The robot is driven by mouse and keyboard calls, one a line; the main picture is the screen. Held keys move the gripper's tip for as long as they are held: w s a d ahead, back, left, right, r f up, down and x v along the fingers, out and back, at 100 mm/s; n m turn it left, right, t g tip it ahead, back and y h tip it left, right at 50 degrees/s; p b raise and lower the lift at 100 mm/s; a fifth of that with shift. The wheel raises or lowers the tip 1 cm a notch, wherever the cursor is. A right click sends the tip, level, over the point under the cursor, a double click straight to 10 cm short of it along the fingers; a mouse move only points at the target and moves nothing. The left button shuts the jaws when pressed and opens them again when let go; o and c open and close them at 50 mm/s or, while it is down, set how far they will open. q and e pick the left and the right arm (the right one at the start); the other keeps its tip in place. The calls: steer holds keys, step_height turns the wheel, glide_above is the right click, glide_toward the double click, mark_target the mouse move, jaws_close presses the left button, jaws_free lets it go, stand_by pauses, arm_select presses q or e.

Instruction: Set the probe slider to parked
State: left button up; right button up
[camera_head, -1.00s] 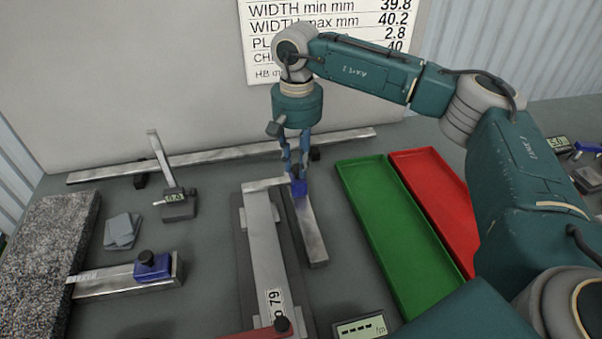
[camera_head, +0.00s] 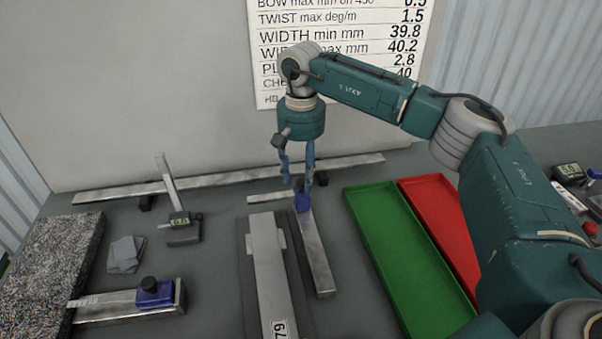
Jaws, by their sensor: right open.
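A blue slider block (camera_head: 302,203) sits near the far end of a short metal rail (camera_head: 318,262), and I take it as the probe slider. A thin metal strip (camera_head: 268,199) reaches left from beside it, just beyond the far end of a long metal profile (camera_head: 268,265) with a gap between. My right gripper (camera_head: 302,183) points down with its blue fingers open at the block; I cannot tell whether they touch it. No parked mark is readable. My left gripper is not in view.
Green (camera_head: 395,240) and red (camera_head: 428,196) trays lie right of the rail. A long bar (camera_head: 100,195) runs along the back.

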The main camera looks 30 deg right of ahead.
step_height(320, 180, up, 12)
stand_by(0.5)
stand_by(0.4)
